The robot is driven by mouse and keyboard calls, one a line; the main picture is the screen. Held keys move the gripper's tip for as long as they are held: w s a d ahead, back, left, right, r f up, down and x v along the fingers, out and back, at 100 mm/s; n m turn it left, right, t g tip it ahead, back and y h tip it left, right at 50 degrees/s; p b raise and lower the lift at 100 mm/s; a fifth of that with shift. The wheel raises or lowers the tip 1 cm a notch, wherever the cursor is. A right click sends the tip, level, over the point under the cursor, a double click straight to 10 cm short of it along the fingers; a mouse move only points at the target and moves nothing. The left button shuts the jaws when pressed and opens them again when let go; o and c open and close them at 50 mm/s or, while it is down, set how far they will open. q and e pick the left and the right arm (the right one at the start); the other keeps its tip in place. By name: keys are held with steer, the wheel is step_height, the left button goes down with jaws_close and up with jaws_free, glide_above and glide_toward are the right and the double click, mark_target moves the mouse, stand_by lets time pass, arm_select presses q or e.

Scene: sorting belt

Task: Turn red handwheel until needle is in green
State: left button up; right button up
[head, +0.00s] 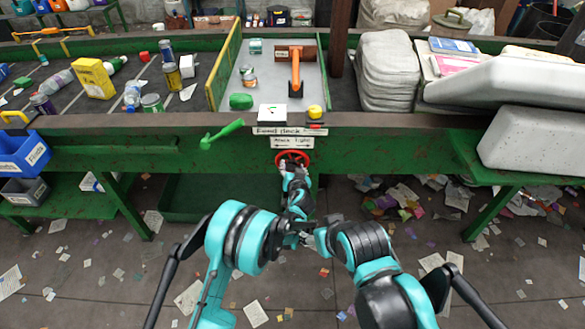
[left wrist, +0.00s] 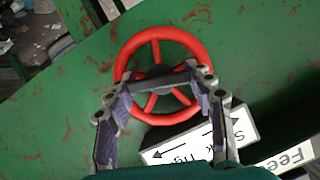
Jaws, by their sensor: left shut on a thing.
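The red handwheel (head: 292,154) is on the green front panel, under two white label plates. It fills the middle of the left wrist view (left wrist: 128,55), with its spokes showing.
A green lever (head: 222,134) sticks out left of the labels. A yellow button (head: 314,111) is right of the white box. A label plate with a double arrow (left wrist: 190,140) is close to the wheel. Left is a belt with bottles and cans; grey blocks stand right.

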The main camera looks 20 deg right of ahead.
arm_select(q)
steer(key=o, duration=1.2)
steer(key=shift+c, duration=0.2)
